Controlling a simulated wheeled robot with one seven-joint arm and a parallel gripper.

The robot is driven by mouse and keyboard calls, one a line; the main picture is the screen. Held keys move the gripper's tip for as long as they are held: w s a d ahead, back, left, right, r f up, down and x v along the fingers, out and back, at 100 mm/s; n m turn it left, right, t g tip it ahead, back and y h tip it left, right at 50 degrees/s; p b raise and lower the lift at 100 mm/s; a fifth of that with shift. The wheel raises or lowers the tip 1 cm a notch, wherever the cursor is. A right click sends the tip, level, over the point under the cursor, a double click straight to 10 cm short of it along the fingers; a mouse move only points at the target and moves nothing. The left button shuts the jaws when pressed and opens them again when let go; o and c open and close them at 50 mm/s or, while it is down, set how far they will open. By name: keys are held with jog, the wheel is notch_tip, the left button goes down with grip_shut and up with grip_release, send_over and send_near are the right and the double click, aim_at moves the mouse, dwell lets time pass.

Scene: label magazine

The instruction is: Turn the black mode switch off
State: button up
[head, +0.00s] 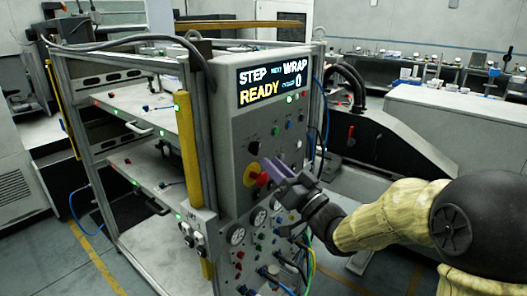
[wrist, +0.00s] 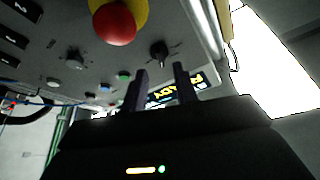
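A black switch knob (head: 254,148) sits on the grey control panel (head: 235,125), above the red button on its yellow base (head: 262,179). In the wrist view a black knob (wrist: 158,53) shows beyond the fingertips, roughly between them in the picture. My gripper (head: 273,165) is in front of the panel, just right of the red button, and partly covers it. In the wrist view my gripper (wrist: 160,70) has its two fingers apart with nothing between them. I see no clear contact with the knob. The knob's exact setting is too small to read.
The panel display (head: 272,84) reads STEP, WRAP and READY. Green and red buttons (head: 288,124) sit right of the knob. Gauges (head: 238,235) and cables fill the lower panel. A yellow post (head: 188,150) and shelves stand to the left.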

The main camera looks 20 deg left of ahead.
aim_at(258, 150)
jog(key=x, duration=0.4)
jog(key=shift+a+r+p, duration=0.1)
jog(key=shift+a+p, duration=0.1)
jog(key=shift+p, duration=0.2)
grip_shut()
